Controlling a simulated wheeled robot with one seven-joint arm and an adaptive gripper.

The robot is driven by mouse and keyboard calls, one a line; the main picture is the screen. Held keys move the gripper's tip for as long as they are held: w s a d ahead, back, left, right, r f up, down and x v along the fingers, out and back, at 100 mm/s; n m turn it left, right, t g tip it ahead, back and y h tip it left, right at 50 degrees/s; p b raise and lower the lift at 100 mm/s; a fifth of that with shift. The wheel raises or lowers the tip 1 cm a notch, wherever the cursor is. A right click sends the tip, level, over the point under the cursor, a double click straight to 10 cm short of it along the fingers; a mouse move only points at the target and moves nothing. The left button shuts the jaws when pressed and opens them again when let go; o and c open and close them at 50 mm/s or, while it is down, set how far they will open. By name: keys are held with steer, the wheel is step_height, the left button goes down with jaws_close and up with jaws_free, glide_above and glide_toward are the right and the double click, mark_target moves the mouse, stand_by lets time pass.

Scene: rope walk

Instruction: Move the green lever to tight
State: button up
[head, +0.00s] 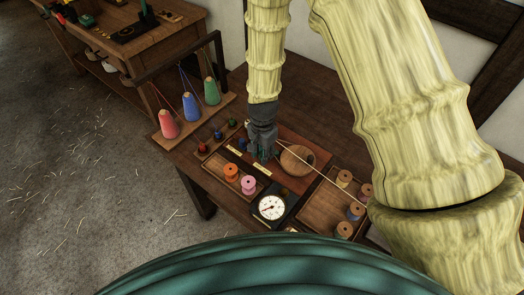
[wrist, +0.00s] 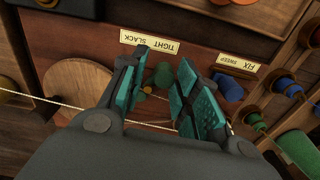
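The green lever's knob (wrist: 162,75) shows in the wrist view between my fingers, below the upside-down TIGHT SLACK label (wrist: 149,43). In that view TIGHT is at the label's left and SLACK at its right; the knob sits toward the SLACK side. My gripper (wrist: 168,92) is open, with its teal pads on either side of the knob and a gap visible. The lever's lower part is hard to make out. In the head view my gripper (head: 262,152) is low over the board, largely hiding the lever.
A pale cord (wrist: 45,100) crosses beneath my fingers, past a round wooden piece (wrist: 75,85). A blue knob (wrist: 228,88) stands right of the fingers. A gauge (head: 271,207), orange and pink spools (head: 248,184), a spool tray (head: 325,207) and coloured cones (head: 190,107) surround the board.

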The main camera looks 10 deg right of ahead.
steer(key=shift+r+p, duration=2.45)
steer(key=shift+r, duration=1.05)
steer(key=shift+f, duration=0.1)
